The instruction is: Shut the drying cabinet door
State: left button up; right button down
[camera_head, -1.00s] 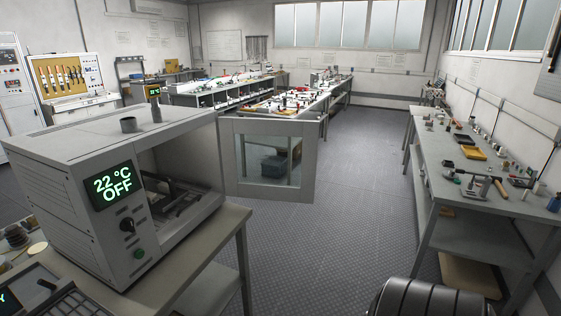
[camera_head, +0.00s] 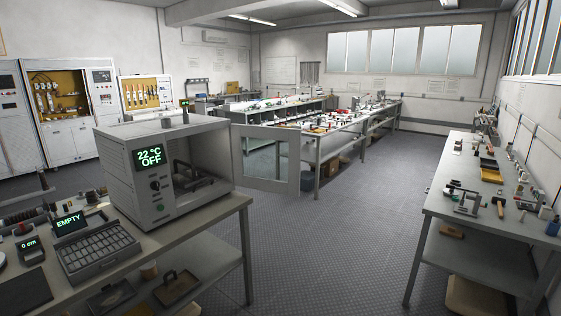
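The drying cabinet (camera_head: 130,183) is a grey box on the left bench, with a green display reading 22 °C OFF. Its front opening faces right and is uncovered, showing a dark rack (camera_head: 192,180) inside. The cabinet door (camera_head: 289,160), a grey frame with a clear window, stands wide open. It sticks out to the right from the cabinet's far edge, over the floor. Neither of my grippers is in view.
The bench (camera_head: 205,217) under the cabinet also holds a keypad unit (camera_head: 97,252) reading EMPTY. A long workbench (camera_head: 325,150) stands behind the door, and another bench (camera_head: 462,207) runs along the right wall. The floor (camera_head: 330,235) between them is clear.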

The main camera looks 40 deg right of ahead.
aim_at(293, 136)
jog(key=z, duration=1.95)
jog(key=i, duration=4.7)
jog(key=u, duration=3.4)
jog(key=i, duration=0.55)
